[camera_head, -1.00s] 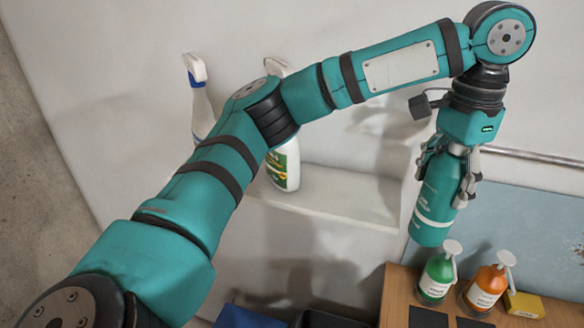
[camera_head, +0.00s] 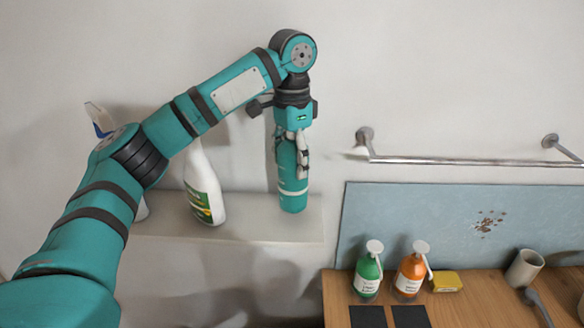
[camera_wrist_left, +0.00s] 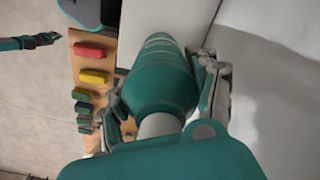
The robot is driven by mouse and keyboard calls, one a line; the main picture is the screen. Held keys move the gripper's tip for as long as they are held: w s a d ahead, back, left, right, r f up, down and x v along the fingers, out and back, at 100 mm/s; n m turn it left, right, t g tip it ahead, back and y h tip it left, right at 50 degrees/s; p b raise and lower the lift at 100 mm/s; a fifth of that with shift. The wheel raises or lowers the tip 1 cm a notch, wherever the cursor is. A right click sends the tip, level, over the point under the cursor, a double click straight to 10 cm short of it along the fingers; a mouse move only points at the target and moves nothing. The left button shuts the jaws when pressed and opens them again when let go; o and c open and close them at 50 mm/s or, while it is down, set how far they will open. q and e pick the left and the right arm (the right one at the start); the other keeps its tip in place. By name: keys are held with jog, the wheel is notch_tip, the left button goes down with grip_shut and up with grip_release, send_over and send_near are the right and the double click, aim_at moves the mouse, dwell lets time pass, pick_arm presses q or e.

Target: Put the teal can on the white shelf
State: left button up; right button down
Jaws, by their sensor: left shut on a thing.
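The teal can (camera_head: 288,180) is upright in my left gripper (camera_head: 291,145), whose fingers are shut around its upper part. The can is at the right part of the white shelf (camera_head: 250,222), a little in from its right end. I cannot tell whether its base touches the shelf. In the left wrist view the can (camera_wrist_left: 160,75) shows between the fingers of my left gripper (camera_wrist_left: 165,95). A small teal and dark shape at that view's upper left may be my right gripper (camera_wrist_left: 40,40); its fingers are unclear.
A white spray bottle (camera_head: 203,183) stands on the shelf left of the can. Another bottle (camera_head: 99,118) is mostly behind my arm. Right and below, a wooden table (camera_head: 465,310) holds green (camera_head: 368,278) and orange (camera_head: 410,276) pump bottles. A towel bar (camera_head: 460,161) is on the wall.

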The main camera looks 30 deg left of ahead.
aim_at(293, 193)
pick_arm(q)
jog(key=shift+a+f+p, duration=0.1)
jog(key=shift+f+p, duration=0.6)
jog(key=shift+f, duration=0.8)
jog(key=o, duration=1.6)
